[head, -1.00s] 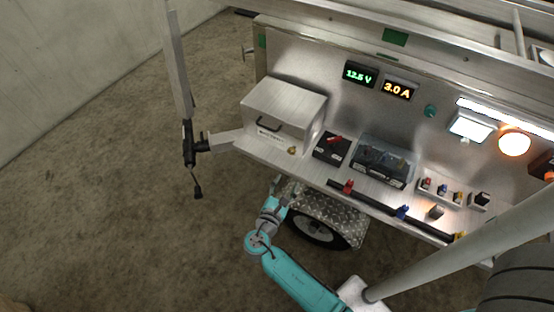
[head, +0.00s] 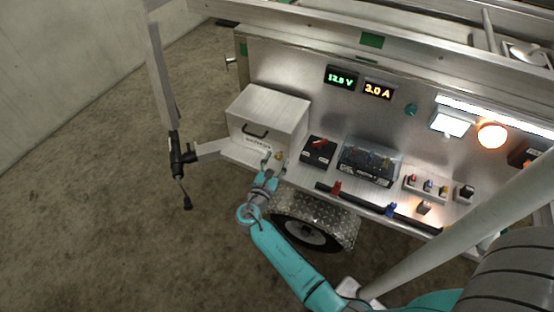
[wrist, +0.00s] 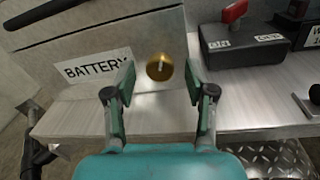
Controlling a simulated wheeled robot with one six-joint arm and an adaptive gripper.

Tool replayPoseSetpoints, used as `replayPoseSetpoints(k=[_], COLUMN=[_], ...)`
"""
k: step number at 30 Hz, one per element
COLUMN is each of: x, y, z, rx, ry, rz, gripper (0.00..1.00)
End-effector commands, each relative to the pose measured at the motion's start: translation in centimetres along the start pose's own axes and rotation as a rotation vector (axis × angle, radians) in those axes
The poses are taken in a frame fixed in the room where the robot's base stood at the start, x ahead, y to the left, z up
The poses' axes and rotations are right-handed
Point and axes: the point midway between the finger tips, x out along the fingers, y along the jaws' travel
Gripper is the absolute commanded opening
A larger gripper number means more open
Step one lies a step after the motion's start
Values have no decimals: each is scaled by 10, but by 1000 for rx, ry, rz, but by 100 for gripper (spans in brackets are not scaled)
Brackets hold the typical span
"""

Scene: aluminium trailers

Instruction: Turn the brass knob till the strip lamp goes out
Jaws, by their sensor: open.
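The brass knob (wrist: 160,67) is a small round knob on the front of the metal battery box (head: 279,106), near its lower right corner. In the wrist view it sits between the two open fingers of my gripper (wrist: 157,88), apart from both. In the head view my gripper (head: 270,162) is just in front of the box's lower right front, beside the knob (head: 279,156). The strip lamp (head: 500,118) is a long white bar at the right of the back panel, and it glows. A "BATTERY" label (wrist: 95,66) is left of the knob.
A black switch block with a red key (head: 319,151) stands right of the box. A clear-covered fuse box (head: 370,165) is further right. A round orange lamp (head: 491,135) and a square white lamp (head: 450,122) are lit. A jack post (head: 177,150) stands at the left.

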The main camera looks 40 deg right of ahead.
Motion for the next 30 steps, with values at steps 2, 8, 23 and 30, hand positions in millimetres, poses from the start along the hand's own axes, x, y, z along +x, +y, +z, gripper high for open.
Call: replayPoseSetpoints(k=[2, 8, 23, 30], x=[6, 10, 10, 10], y=[0, 0, 0, 0], z=[0, 0, 0, 0], rx=[0, 1, 1, 106], ry=[0, 0, 1, -8], rz=[-1, 1, 1, 3], gripper=[55, 55, 0, 0])
